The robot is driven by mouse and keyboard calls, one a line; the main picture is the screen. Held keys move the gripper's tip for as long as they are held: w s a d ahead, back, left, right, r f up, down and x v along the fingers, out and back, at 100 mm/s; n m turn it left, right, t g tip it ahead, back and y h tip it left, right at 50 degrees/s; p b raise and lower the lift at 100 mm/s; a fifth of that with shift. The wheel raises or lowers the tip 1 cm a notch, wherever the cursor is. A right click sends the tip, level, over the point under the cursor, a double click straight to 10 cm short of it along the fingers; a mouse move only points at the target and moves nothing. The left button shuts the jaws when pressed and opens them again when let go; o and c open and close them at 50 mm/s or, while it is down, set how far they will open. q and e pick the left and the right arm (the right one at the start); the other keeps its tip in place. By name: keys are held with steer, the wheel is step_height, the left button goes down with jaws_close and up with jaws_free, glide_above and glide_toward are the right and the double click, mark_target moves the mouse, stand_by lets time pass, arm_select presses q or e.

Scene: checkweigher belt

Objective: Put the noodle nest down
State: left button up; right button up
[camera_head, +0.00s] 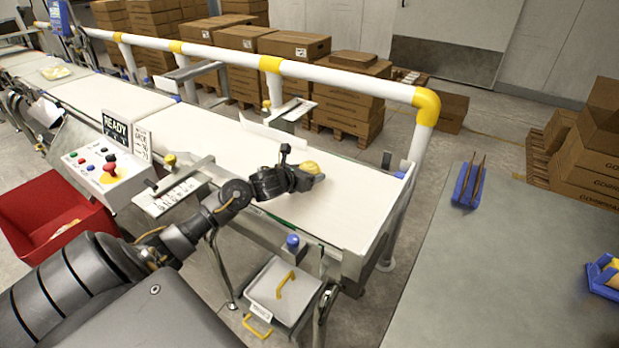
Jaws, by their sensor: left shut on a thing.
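The noodle nest (312,168) is a small yellow lump at the tip of my left gripper (303,174), which is shut on it. My left arm reaches in from the lower left, and the gripper is over the white belt (330,210) near its right end. I cannot tell whether the nest touches the belt or is held just above it. The gripper hides part of the nest. My right gripper is not in view.
A white guard rail (340,78) with yellow joints runs behind the belt. A control box (105,172) and a red bin (50,215) stand at the left. A grey table (500,270) with blue trays (468,186) is at the right. The belt's right end is clear.

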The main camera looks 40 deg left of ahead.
arm_select(q)
steer(key=shift+f, duration=0.85)
steer(key=shift+f, duration=0.2)
steer(key=o, duration=1)
steer(key=shift+o, duration=0.2)
steer(key=shift+r, duration=0.25)
steer(key=shift+s, duration=0.35)
steer(key=b+v, duration=0.1)
steer(key=v, duration=1)
steer(key=shift+s, duration=0.2)
